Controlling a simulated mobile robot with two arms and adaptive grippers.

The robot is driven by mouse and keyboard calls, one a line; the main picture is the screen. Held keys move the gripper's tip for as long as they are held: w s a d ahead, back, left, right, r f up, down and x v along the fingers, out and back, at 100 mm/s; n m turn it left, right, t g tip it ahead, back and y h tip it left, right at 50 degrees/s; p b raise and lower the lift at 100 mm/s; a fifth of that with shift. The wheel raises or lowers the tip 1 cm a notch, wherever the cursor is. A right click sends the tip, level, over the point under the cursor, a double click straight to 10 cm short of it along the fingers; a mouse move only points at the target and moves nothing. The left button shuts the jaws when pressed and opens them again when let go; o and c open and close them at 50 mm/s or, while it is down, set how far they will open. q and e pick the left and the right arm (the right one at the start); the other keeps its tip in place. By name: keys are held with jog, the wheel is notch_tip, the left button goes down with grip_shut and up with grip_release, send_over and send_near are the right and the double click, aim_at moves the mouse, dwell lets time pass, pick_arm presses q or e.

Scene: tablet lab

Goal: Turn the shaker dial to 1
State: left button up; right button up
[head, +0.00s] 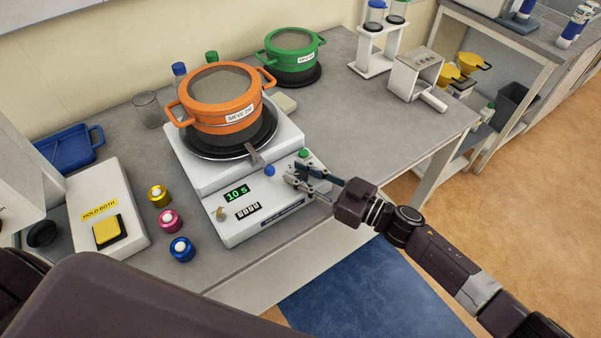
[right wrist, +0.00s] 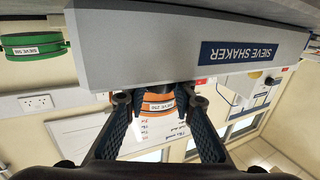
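The sieve shaker (head: 236,222) is a white machine on the grey bench, with a green "10 s" display and a small counter. A blue button (head: 269,171), a green button (head: 303,153) and a small brass knob (head: 220,213) sit on its panel. I cannot make out the dial or its setting clearly; my right gripper covers part of the panel. My right gripper (head: 298,176) is at the panel's right end. In the right wrist view (right wrist: 155,98) its fingers are apart, near the shaker's front face. I cannot tell if they touch it. My left gripper is not in view.
An orange sieve (head: 215,95) sits on the shaker; a green sieve (head: 292,48) stands behind. A "HOLD BOTH" box (head: 88,190) with a yellow button is at left. Yellow, pink and blue-ringed knobs stand between it and the shaker. The bench's front right is clear.

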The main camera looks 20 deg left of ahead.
jog(key=o, duration=0.4)
jog(key=v, duration=1.2)
jog(key=shift+w, duration=0.1)
